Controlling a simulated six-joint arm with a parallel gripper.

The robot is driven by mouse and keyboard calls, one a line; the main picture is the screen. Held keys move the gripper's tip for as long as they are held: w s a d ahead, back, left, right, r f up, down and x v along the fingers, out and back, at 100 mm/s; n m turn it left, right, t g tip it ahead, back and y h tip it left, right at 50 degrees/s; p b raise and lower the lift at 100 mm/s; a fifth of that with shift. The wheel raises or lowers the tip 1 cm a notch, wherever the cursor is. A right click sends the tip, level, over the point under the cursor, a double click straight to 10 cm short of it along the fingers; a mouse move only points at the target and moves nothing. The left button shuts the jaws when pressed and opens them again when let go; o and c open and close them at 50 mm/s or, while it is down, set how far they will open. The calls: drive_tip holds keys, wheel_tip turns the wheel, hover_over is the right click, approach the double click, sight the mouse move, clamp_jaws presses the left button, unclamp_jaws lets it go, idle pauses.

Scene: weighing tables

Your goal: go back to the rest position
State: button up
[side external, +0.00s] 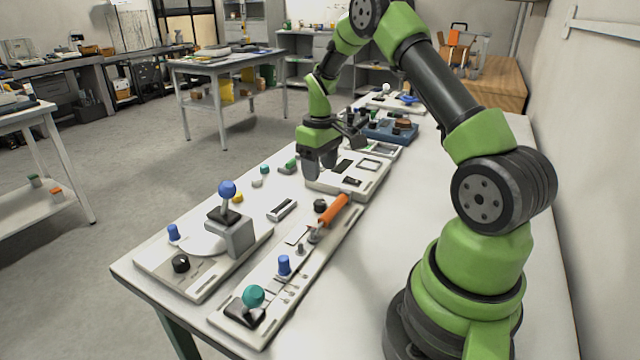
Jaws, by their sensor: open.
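My gripper (318,172) hangs at the end of my green and black arm, pointing down over the middle of the white table (370,262). It is open, and I see nothing between its fingers. It is in front of the near left edge of a white panel (372,186) with dark and framed inserts. Whether the fingertips touch anything below cannot be told from this view.
A white board with a blue-ball joystick (227,190) stands at the front left. Beside it lies a long panel with an orange handle (333,210) and a teal ball knob (253,296). A blue tray (390,132) sits farther back. The table's right side is mostly bare.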

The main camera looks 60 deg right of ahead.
drive_tip(key=shift+r, duration=0.55)
